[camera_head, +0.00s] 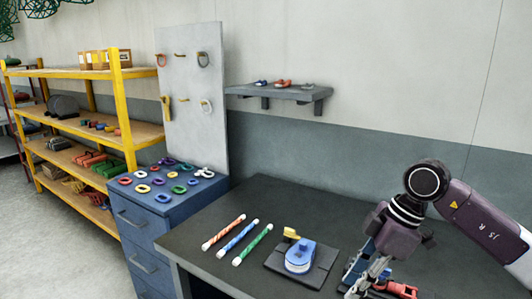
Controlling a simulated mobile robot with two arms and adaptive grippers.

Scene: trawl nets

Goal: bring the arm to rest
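My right arm comes in from the right, and its gripper (366,281) points down over the right part of the dark workbench (310,205). The gripper's metal fingers show near the bottom edge beside a red tool (398,289) and a blue item (356,268). I cannot tell whether the fingers touch either one, or whether they are open or shut. My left gripper is not in view.
A blue device (299,256) on a dark plate and red, blue and green striped ropes (239,235) lie left of the gripper. A blue cabinet (150,232) holds several coloured rings. A wall shelf (280,92) hangs behind. The bench's back is clear.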

